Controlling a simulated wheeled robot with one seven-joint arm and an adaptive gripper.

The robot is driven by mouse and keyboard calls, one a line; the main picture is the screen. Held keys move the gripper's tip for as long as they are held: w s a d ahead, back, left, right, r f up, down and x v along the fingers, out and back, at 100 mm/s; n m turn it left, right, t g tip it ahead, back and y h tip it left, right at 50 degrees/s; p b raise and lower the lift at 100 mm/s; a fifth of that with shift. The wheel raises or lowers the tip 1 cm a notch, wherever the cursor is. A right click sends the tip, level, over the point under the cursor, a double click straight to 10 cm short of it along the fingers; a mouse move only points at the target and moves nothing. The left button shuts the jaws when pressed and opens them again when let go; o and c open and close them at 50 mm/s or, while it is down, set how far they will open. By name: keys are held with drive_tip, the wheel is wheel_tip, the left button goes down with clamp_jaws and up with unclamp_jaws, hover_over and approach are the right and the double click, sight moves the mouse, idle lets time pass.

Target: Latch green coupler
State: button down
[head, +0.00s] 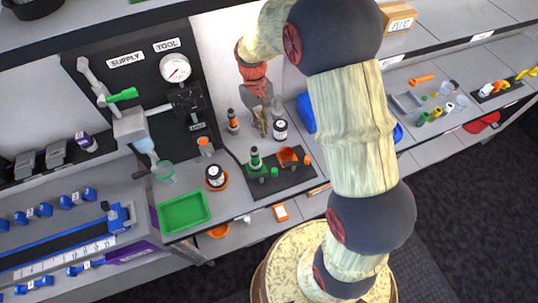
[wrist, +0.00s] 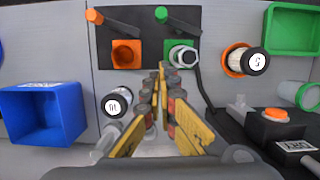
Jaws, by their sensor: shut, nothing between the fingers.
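The green coupler (wrist: 168,47) is a green block on a black plate (wrist: 137,62) in the wrist view. A round pale fitting (wrist: 184,57) sits at it, and its lever (wrist: 161,13) with a green tip stands behind. In the head view the green coupler (head: 255,169) holds an upright dark and green piece. My gripper (wrist: 160,70) is shut and empty, its fingertips in front of the green coupler in the wrist view. Whether they touch it I cannot tell. In the head view my gripper (head: 261,134) hangs behind the black plate.
An orange coupler (wrist: 126,54) with an orange-tipped lever (wrist: 93,15) is beside the green one. A lidded bottle (wrist: 116,103), a blue bin (wrist: 44,112), an orange-ringed bottle (wrist: 254,61) and a green tray (wrist: 293,29) stand around. A black box with an orange button (wrist: 275,115) is at lower right.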

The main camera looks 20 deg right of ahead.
drive_tip(key=b+x, duration=0.1)
drive_tip(key=x, duration=0.9)
drive_tip(key=shift+s, duration=2)
